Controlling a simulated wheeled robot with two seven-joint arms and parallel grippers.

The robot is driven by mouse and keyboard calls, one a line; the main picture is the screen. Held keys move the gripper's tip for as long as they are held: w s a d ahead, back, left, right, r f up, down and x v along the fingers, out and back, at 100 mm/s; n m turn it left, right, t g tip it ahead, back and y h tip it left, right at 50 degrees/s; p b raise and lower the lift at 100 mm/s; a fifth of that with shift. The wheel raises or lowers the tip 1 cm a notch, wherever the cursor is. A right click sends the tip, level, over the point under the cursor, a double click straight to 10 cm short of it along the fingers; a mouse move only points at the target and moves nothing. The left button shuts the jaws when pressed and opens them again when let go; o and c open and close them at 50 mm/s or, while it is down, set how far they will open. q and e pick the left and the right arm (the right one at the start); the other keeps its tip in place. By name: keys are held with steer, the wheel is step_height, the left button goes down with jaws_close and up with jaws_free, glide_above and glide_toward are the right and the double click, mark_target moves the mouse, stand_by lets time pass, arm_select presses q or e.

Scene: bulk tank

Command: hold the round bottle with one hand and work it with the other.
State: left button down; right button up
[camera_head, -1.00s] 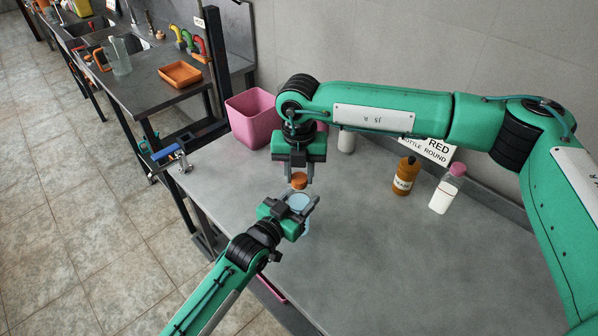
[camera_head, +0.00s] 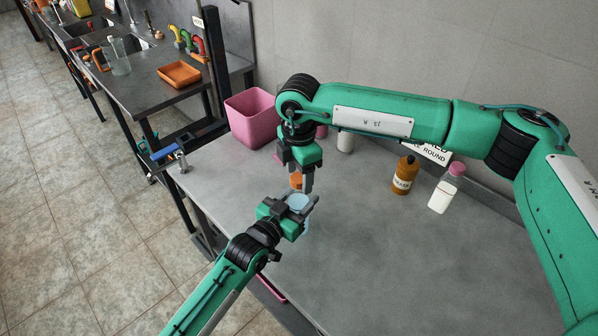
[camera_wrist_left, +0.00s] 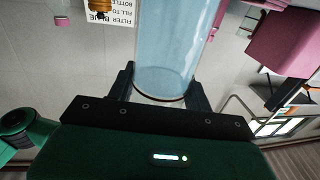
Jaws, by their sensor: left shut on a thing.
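The round bottle is pale blue and clear (camera_head: 299,202); in the left wrist view its wall (camera_wrist_left: 172,50) stands between the fingers. My left gripper (camera_head: 297,208) is shut on the bottle, over the bench's near left part. An orange cap (camera_head: 296,180) shows just above the bottle in the head view. My right gripper (camera_head: 297,175) points down over the bottle, with its fingers on either side of the cap. Whether those fingers touch the cap is hard to tell. The cap's seat on the bottle is partly hidden.
An amber bottle (camera_head: 404,175) and a white bottle with a pink cap (camera_head: 446,189) stand at the right, before a sign (camera_head: 433,153) partly hidden by my arm. A pink bin (camera_head: 252,118) stands at the back left. The bench's front right (camera_head: 400,270) is clear.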

step_height(320, 180, up, 12)
stand_by(0.6)
arm_select(q)
steer(key=c, duration=0.5)
jaws_free()
steer(key=shift+s+a+f, duration=0.1)
steer(key=shift+s+a, duration=0.25)
steer(key=shift+s, duration=0.15)
steer(key=b+v, duration=0.2)
steer(key=v, duration=1)
steer(key=shift+s+a, duration=0.2)
steer(key=shift+s, duration=0.05)
arm_select(e)
step_height(320, 180, down, 2)
steer(key=shift+f, duration=0.15)
